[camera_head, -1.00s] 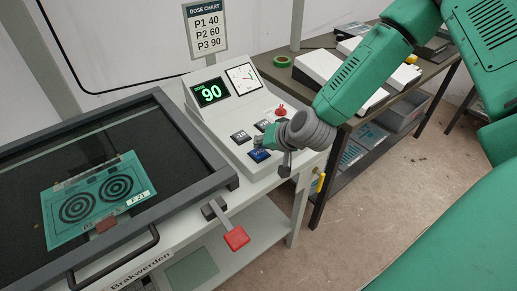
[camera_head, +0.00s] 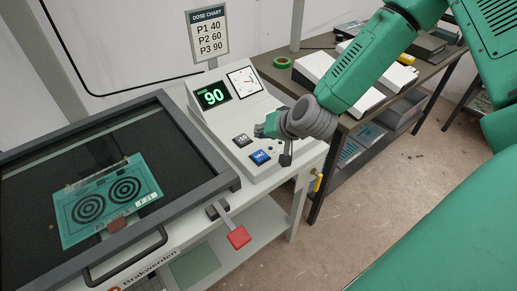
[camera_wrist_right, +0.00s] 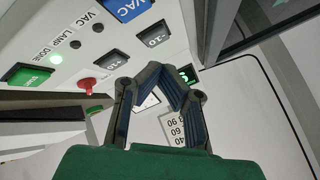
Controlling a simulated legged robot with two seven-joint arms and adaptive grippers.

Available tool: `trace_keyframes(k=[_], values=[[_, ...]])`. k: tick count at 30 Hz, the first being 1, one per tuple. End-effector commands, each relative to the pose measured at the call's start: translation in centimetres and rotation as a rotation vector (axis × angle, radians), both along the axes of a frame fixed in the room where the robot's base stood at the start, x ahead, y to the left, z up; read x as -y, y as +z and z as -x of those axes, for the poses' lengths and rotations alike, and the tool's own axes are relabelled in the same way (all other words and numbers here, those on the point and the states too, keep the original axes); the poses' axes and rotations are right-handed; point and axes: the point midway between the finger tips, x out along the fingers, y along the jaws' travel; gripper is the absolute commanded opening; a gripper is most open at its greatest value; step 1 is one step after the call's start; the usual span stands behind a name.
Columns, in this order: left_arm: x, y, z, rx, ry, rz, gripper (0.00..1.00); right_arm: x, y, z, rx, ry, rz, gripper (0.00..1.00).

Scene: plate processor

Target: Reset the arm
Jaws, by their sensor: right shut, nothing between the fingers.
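My right gripper (camera_head: 263,127) is shut and empty above the sloped control panel (camera_head: 228,122), clear of the blue VAC button (camera_head: 260,157). Its fingers (camera_wrist_right: 158,100) show in the right wrist view with the grey -10 button (camera_wrist_right: 154,40), the +10 button (camera_wrist_right: 111,61) and the VAC button (camera_wrist_right: 124,9) beyond them. The panel display (camera_head: 212,95) reads 90 in green. My left gripper is out of view.
A teal plate (camera_head: 143,178) with ring patterns lies under the dark-framed glass lid (camera_head: 190,205). A red-ended lever (camera_head: 238,237) sticks out in front. A side table (camera_head: 425,75) holds white boxes.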

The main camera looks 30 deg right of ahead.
Motion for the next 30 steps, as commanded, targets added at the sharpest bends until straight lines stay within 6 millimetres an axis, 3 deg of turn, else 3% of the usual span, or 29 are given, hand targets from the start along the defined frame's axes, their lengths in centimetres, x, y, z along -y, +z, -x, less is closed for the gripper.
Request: trace_keyframes(k=[15, 18, 20, 23, 26, 30], values=[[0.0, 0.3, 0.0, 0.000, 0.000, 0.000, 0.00, 0.2, 0.3, 0.0, -0.001, -0.001, -0.002, 0.00], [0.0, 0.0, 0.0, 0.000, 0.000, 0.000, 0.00, -0.2, -0.4, 0.5, -0.013, 0.012, 0.006, 0.00], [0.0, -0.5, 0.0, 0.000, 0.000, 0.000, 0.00, -0.9, -1.8, 1.4, -0.038, 0.035, 0.021, 0.00], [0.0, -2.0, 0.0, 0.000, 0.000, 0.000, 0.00, -2.5, -5.9, 4.3, -0.113, 0.106, 0.065, 0.00], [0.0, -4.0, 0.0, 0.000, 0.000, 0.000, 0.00, -4.1, -11.2, 8.8, -0.220, 0.202, 0.126, 0.00], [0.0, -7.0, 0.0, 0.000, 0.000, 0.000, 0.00, -5.3, -18.1, 16.5, -0.384, 0.352, 0.225, 0.00]])
